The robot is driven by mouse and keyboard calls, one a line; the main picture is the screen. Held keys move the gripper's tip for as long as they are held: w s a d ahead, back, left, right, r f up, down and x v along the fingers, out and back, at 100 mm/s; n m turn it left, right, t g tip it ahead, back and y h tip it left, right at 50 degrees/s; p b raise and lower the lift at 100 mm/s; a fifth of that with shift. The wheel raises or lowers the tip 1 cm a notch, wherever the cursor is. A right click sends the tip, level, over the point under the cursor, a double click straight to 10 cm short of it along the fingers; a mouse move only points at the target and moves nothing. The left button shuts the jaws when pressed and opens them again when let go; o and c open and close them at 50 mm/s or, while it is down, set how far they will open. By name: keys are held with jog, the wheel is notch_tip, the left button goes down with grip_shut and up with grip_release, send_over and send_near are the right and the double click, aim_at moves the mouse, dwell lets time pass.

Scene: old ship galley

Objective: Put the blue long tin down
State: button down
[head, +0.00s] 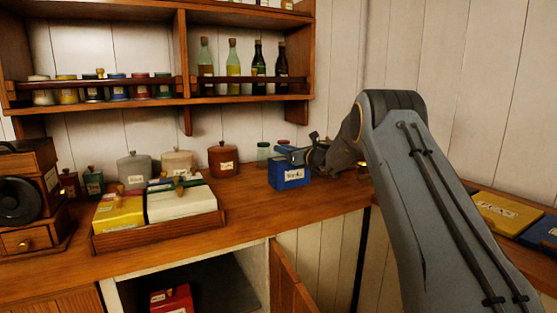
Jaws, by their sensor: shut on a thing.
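The blue long tin (289,177) with a white label is upright at the right part of the wooden counter. My gripper (294,154) is at its top and shut on it, with my arm reaching in from the right. The tin's bottom edge is at or just over the counter top; I cannot tell whether it touches. The gripper hides part of the tin's top and what lies directly behind it.
A wooden tray (160,236) with yellow and white tins stands to the left. A red-brown canister (223,159) and small jars (263,151) stand behind. Bare counter (245,205) lies between tray and tin. The counter's front edge is close. A cupboard door (287,283) hangs open below.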

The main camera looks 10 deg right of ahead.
aim_at(283, 159)
jog(key=shift+f+p, duration=0.45)
jog(key=shift+f, duration=1.65)
jog(key=c, duration=1.6)
grip_release()
jog(key=shift+f, duration=0.1)
